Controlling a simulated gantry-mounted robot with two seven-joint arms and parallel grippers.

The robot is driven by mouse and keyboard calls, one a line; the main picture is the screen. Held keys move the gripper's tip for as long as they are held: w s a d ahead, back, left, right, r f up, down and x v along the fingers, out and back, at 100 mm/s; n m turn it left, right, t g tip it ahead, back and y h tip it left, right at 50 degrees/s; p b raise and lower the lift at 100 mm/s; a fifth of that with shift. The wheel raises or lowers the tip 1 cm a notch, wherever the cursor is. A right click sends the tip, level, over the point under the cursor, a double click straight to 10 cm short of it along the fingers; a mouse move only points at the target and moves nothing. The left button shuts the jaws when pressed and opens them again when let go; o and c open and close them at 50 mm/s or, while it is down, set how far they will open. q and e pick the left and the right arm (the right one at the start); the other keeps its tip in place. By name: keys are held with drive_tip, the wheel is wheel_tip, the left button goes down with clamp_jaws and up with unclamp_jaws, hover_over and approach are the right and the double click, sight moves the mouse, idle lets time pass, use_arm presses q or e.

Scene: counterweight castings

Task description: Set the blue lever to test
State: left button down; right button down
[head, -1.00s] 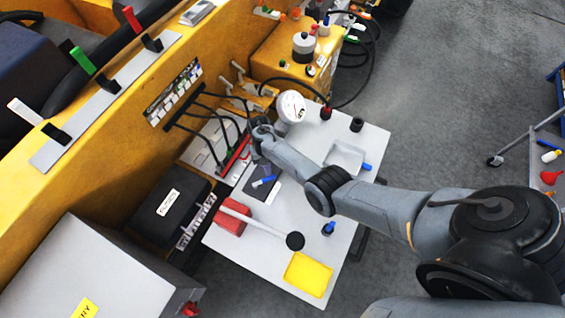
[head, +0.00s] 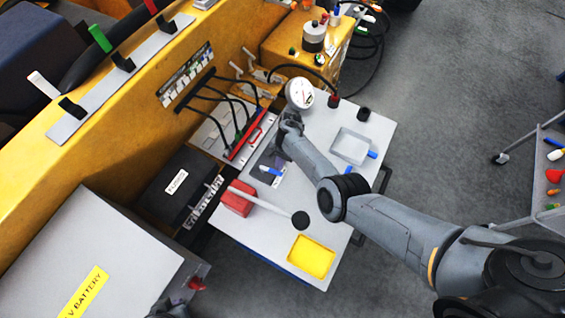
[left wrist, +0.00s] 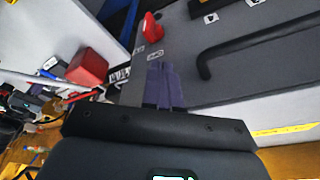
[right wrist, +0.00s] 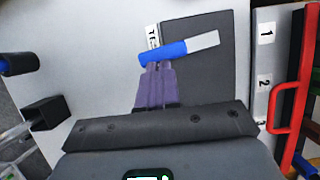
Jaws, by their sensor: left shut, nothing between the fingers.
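The blue lever (head: 272,171) lies over a dark grey plate on the white table. In the right wrist view, its blue grip (right wrist: 163,53) is at left and its pale bar (right wrist: 203,42) at right. A white label starting "TE" (right wrist: 152,36) stands behind the grip, which partly hides it. My right gripper (right wrist: 157,66) is shut, its purple fingertips right at the blue grip; I cannot tell whether they touch. In the head view my right gripper (head: 277,150) is above the plate. My left gripper (left wrist: 159,64) is shut and empty, over a grey battery box.
A red-handled frame (head: 246,143) with black cables stands left of the plate. A red block (head: 239,198), yellow tray (head: 312,257), clear tray (head: 351,146), and gauge (head: 299,92) are on the table. A black box (head: 172,188) is at left. The table front is partly clear.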

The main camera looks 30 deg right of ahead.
use_arm(q)
drive_tip(key=shift+s+d+r, duration=0.1)
drive_tip(key=shift+d, duration=0.1)
use_arm(e)
drive_tip(key=shift+s+a+f+m, duration=0.1)
drive_tip(key=shift+s+a+m, duration=0.05)
drive_tip(key=shift+m, duration=0.15)
